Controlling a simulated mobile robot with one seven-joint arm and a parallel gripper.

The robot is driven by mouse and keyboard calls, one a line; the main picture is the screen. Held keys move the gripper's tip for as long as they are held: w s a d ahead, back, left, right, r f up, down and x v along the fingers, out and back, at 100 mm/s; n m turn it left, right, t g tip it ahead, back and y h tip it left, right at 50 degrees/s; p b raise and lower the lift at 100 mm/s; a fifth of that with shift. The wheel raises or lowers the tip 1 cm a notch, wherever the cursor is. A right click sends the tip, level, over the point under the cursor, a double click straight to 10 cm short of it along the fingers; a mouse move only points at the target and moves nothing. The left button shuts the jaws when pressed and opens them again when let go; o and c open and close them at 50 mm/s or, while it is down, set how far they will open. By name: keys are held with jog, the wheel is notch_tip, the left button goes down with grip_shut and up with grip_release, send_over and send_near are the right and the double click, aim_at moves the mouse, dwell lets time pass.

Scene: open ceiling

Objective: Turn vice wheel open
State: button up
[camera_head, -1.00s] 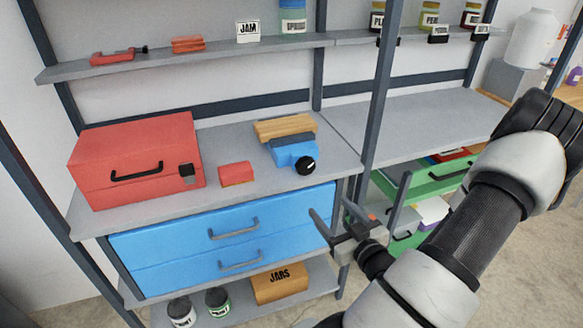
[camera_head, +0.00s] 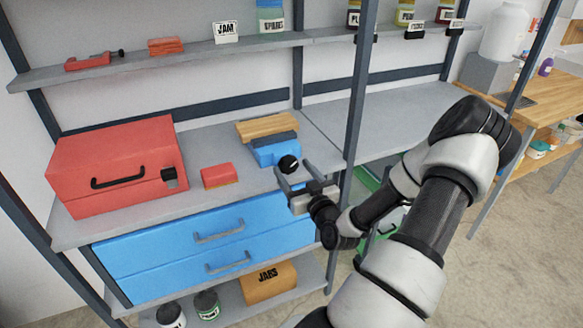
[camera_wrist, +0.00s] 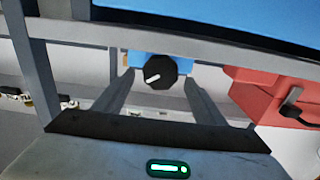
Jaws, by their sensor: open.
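The blue vice (camera_head: 268,152) sits on the grey shelf top with a piece of wood (camera_head: 266,129) at its far side. Its black round wheel (camera_head: 288,163) faces toward me. My gripper (camera_head: 292,178) is open and empty, just in front of the wheel at the shelf's front edge. In the wrist view the black wheel (camera_wrist: 156,74), with a white mark on it, shows between the open fingers of my gripper (camera_wrist: 150,90), beyond their tips or close to them. I cannot tell whether the fingers touch it. Part of the blue body (camera_wrist: 141,60) shows behind the wheel.
A red toolbox (camera_head: 115,165) and a small red block (camera_head: 218,176) stand left of the vice. Blue drawers (camera_head: 215,238) lie below the shelf top. A dark upright post (camera_head: 357,100) stands right of the vice. The right-hand shelf top (camera_head: 395,120) is clear.

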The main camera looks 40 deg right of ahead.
jog(key=shift+x, duration=1)
jog(key=c, duration=1)
